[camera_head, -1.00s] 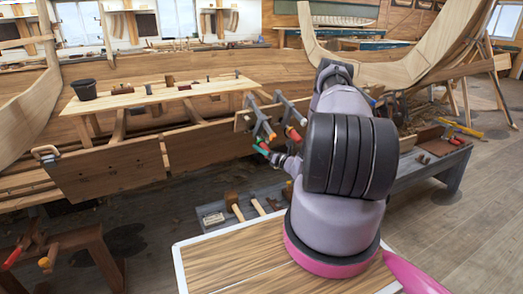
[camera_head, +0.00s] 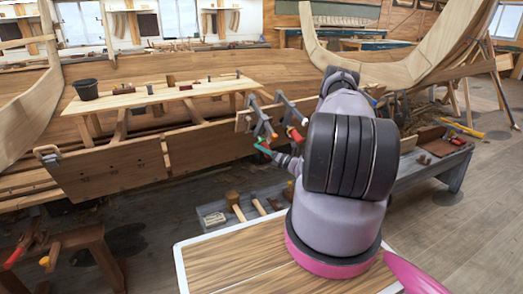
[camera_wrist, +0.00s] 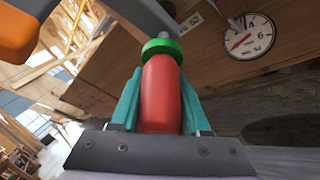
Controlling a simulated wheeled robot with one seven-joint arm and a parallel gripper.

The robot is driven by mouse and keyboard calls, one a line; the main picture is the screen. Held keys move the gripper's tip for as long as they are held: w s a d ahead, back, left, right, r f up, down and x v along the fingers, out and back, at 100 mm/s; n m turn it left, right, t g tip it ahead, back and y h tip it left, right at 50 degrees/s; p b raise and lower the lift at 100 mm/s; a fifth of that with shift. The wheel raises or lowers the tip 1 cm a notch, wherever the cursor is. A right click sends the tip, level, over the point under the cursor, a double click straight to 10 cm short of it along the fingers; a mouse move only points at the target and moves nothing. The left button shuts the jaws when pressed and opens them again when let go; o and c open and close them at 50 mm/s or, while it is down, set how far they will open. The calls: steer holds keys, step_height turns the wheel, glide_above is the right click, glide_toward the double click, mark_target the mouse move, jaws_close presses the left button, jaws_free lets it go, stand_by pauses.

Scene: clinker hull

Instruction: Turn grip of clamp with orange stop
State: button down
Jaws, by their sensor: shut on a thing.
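In the wrist view my gripper (camera_wrist: 160,115) is shut on a red grip (camera_wrist: 161,92), with a teal finger on each side of it. A green collar (camera_wrist: 162,47) sits at the far end of this grip, on a grey clamp bar. An orange and dark piece (camera_wrist: 32,28) fills the upper left corner, close to the camera and apart from my fingers. In the head view two grey clamps (camera_head: 262,119) hang at the right end of the plank. My gripper (camera_head: 262,148) is at the lower end of the left one. The right one has a red grip (camera_head: 295,134).
A round dial (camera_wrist: 249,37) is fixed to the wood at upper right in the wrist view. Mallets (camera_head: 234,203) lie on the low grey bench below my arm. A black bucket (camera_head: 86,88) and small tools stand on the long plank (camera_head: 165,94).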

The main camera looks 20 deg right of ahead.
steer(key=shift+c, duration=1.9)
jaws_free()
steer(key=shift+s+d, duration=0.1)
steer(key=v, duration=1)
steer(key=shift+s, duration=0.25)
steer(key=shift+d+f, duration=0.15)
